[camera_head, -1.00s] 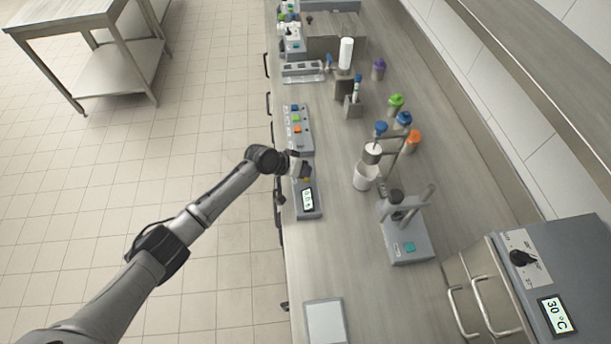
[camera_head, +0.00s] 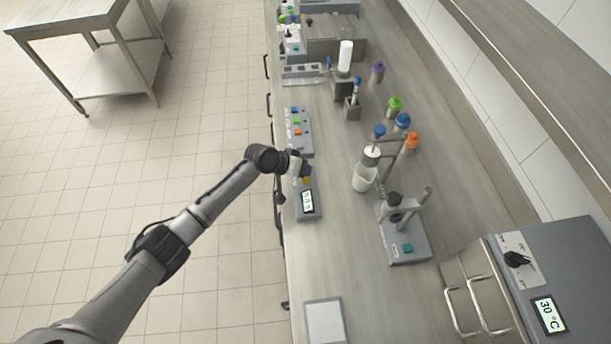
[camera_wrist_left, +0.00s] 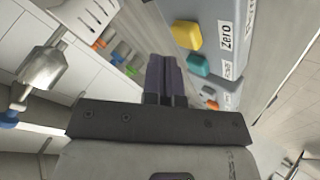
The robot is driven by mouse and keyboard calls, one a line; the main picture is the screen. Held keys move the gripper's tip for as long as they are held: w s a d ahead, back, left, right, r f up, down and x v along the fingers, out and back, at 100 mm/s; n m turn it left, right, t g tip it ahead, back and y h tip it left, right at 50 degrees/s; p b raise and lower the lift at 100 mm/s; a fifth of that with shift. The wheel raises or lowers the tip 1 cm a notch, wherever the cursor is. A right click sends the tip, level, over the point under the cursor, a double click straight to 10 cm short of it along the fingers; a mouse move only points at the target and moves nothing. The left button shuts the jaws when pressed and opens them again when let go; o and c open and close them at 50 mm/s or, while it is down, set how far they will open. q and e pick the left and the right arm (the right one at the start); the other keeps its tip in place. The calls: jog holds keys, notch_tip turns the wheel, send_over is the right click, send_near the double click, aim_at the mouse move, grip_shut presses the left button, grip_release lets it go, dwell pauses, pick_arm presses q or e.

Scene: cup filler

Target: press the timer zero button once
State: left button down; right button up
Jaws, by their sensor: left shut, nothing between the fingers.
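The timer (camera_head: 307,213) is a grey box with a lit display, lying near the bench's left edge in the head view. Its yellow button, labelled Zero, shows clearly in the wrist view (camera_wrist_left: 187,35). My left gripper (camera_head: 306,170) is shut and empty, at the far end of the timer. In the wrist view its dark fingers (camera_wrist_left: 165,63) lie beside the buttons, left of and below the yellow one. I see no clear contact. My right gripper is not in view.
A panel with blue, green and orange buttons (camera_head: 298,133) lies just beyond the timer. Capped bottles (camera_head: 411,141) are farther back. A flat pale plate (camera_head: 324,322) lies nearer me.

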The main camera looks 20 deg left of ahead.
pick_arm(q)
jog(key=shift+r+p, duration=0.75)
notch_tip(320, 180, up, 4)
jog(key=p, duration=0.3)
jog(key=shift+f, duration=0.25)
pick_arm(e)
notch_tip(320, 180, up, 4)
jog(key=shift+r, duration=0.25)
